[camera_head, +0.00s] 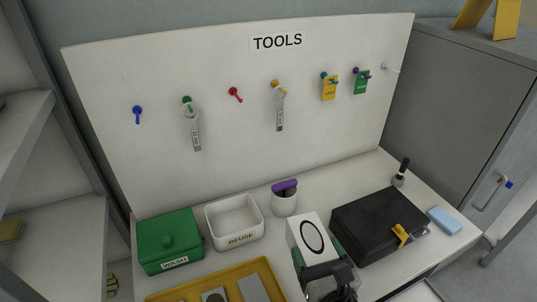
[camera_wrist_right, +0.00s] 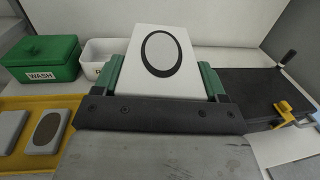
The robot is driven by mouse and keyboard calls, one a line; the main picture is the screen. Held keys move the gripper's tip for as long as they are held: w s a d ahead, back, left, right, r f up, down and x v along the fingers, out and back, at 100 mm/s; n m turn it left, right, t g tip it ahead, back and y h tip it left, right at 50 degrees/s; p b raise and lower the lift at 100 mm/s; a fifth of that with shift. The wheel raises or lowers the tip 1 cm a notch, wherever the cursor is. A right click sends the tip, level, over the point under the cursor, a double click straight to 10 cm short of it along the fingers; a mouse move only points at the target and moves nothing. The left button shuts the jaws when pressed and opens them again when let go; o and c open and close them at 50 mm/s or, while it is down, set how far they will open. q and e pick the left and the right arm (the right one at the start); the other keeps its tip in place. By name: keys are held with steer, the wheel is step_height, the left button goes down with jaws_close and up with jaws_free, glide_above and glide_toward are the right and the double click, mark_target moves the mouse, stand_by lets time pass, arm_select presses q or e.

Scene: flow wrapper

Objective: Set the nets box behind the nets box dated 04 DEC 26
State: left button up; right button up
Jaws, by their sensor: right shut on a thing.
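A white box (camera_head: 308,232) with a black oval outline on its face is between the green fingers of my right gripper (camera_head: 317,252). It also fills the middle of the right wrist view (camera_wrist_right: 165,55), where a green finger shows at each side of it. My right gripper is shut on this box and holds it above the front of the bench. No nets label or date is readable on it. No box dated 04 DEC 26 shows in either view. My left gripper is not in view.
A green WASH box (camera_head: 170,240), white REUSE bin (camera_head: 234,222), white cup (camera_head: 285,203) and black case (camera_head: 378,225) stand on the bench. A yellow tray (camera_head: 262,266) lies in front. Behind rises the TOOLS board (camera_head: 240,130). A blue block (camera_head: 444,221) is at the right.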

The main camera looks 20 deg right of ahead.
steer(key=w+d+f+m+h+b, duration=0.1)
steer(key=w+d+f+h, duration=0.15)
steer(key=w, duration=0.45)
steer(key=w+d+f+m+h+b, duration=0.1)
steer(key=w+d+f+m+h, duration=0.1)
steer(key=w+d, duration=0.35)
steer(key=shift+g, duration=0.3)
steer(key=shift+w+a+f+b, duration=0.25)
steer(key=shift+f+b, duration=0.4)
steer(key=shift+f, duration=0.9)
steer(key=shift+w+a+f+b, duration=0.1)
steer(key=shift+w+f+b, duration=0.4)
steer(key=shift+f, duration=1.05)
steer(key=shift+w+a+f+b, duration=0.15)
steer(key=shift+f+b, duration=0.65)
steer(key=shift+f, duration=0.75)
